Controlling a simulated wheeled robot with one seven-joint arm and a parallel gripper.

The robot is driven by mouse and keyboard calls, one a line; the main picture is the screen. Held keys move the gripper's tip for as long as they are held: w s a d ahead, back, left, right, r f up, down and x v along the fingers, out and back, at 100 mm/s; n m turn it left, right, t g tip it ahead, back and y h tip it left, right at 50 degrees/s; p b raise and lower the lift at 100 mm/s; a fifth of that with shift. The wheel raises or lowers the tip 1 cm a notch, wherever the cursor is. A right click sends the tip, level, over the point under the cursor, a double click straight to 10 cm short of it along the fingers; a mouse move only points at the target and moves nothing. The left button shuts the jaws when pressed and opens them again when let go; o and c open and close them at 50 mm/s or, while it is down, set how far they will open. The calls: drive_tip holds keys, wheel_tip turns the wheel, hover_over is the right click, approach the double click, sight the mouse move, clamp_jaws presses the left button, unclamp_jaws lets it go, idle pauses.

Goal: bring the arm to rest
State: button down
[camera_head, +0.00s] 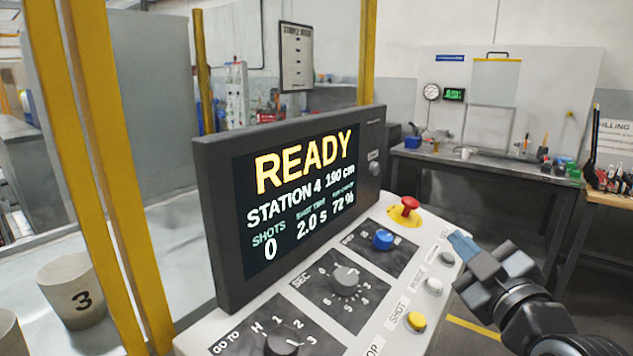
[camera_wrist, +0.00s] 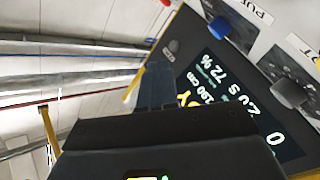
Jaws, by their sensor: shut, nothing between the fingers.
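My gripper (camera_head: 461,246) is at the right of the head view, just beside the right edge of the control panel (camera_head: 437,233). Its fingers are together with nothing between them. My dark arm comes in from the lower right corner. In the wrist view my gripper (camera_wrist: 158,85) points up the picture, with the panel screen (camera_wrist: 240,115) to its right, tilted. In the head view the screen (camera_head: 300,190) reads READY, STATION 4, 190 cm, shots 0, shot time 2.0 s and 72 %. I cannot tell whether the gripper touches the panel.
The panel carries a red button (camera_head: 409,206), a blue knob (camera_head: 383,239), a grey dial (camera_head: 345,279), a black dial (camera_head: 283,340), a white button (camera_head: 434,286) and a yellow button (camera_head: 416,321). Yellow posts (camera_head: 105,150) and a cup marked 3 (camera_head: 74,290) stand left. A workbench (camera_head: 480,165) stands behind.

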drive_tip(key=s+a+f+m+g+h, duration=0.1)
drive_tip(key=s+f+m, duration=0.2)
drive_tip(key=s+f, duration=0.6)
drive_tip(key=s+a+f+m+g+h, duration=0.1)
drive_tip(key=s+f+m, duration=0.4)
drive_tip(key=s, duration=0.6)
drive_tip(key=s+d+m+g, duration=0.1)
drive_tip(key=s+m, duration=0.1)
drive_tip(key=s, duration=2.3)
drive_tip(key=shift+s+d+f+g, duration=0.15)
drive_tip(key=shift+s+f+g, duration=0.05)
drive_tip(key=shift+g, duration=0.1)
drive_tip(key=c, duration=1.8)
unclamp_jaws()
drive_tip(key=shift+c, duration=0.2)
